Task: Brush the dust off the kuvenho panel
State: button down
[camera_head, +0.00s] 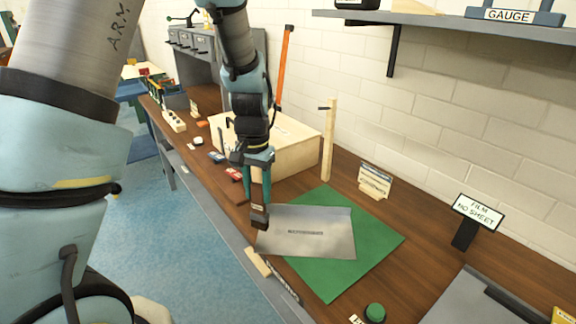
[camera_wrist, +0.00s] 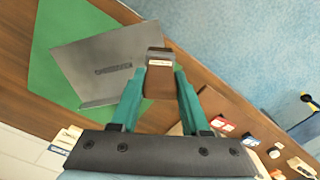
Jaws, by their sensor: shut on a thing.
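A grey metal panel (camera_head: 320,222) lies on a green mat (camera_head: 375,245) on the bench, with a small dark marking in its middle that I cannot read. Its name and any dust on it cannot be made out. In the wrist view the panel (camera_wrist: 85,60) lies left of my fingers. My gripper (camera_head: 257,192), with teal fingers, points down at the panel's left corner. It is shut on a brown block with a dark end (camera_head: 260,218), perhaps a brush. The block also shows between the fingertips in the wrist view (camera_wrist: 158,85). Whether it touches the panel is unclear.
A wooden box (camera_head: 295,145) and a wooden post (camera_head: 329,140) stand behind the mat. A small card (camera_head: 375,180) and a sign (camera_head: 479,211) stand toward the wall. A green button (camera_head: 375,312) sits near the front. Several small items lie farther left along the bench.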

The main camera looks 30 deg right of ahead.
jog(key=shift+r+p, duration=1.55)
jog(key=shift+r, duration=0.8)
